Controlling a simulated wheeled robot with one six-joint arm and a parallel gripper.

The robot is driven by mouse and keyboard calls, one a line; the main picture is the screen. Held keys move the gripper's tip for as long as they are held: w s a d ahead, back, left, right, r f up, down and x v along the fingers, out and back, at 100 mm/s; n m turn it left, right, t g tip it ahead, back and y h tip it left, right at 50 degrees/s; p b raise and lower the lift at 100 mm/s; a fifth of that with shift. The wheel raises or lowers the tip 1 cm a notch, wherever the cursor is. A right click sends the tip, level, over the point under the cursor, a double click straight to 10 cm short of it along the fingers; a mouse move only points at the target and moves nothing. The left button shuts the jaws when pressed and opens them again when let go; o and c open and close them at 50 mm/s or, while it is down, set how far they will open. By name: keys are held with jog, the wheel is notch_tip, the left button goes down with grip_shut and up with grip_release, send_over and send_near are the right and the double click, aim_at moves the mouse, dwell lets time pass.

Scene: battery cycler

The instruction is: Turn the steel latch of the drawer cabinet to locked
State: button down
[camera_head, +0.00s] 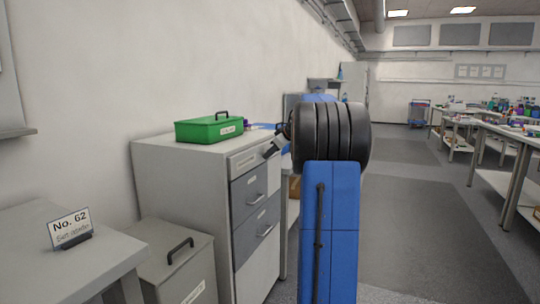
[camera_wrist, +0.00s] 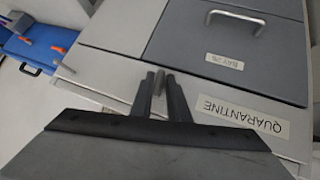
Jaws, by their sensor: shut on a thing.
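The grey drawer cabinet (camera_head: 180,185) stands against the left wall, with a pale top panel and darker drawer fronts (camera_head: 248,193) below. My gripper (camera_head: 271,151) is at the upper right of its front in the head view. In the wrist view my gripper's (camera_wrist: 160,78) two dark fingers are shut on the small steel latch (camera_wrist: 159,84), one finger on either side. The latch is mostly hidden between the fingers, and I cannot tell its turn position. The head view does not show the latch clearly. The drawer with the bar handle (camera_wrist: 236,17) looks closed.
A green box (camera_head: 210,127) sits on the cabinet top. A lower grey bin (camera_head: 168,262) and a side table (camera_head: 60,275) with a "No. 62" sign (camera_head: 70,228) stand at the left. The aisle floor (camera_head: 420,220) to the right is clear.

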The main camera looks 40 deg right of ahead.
jog(key=shift+w+d+r+m+g+y, duration=0.15)
jog(key=shift+m+g+y, duration=0.1)
jog(key=shift+y, duration=0.15)
jog(key=shift+s+d+r+m+g+y, duration=0.15)
jog(key=shift+m+y, duration=0.1)
jog(key=shift+y, duration=0.15)
jog(key=shift+w, duration=0.1)
jog(key=c, duration=1.9)
grip_release()
jog(key=shift+o, duration=0.4)
jog(key=shift+f, duration=0.1)
jog(key=v, duration=1.7)
jog(key=shift+d, duration=0.35)
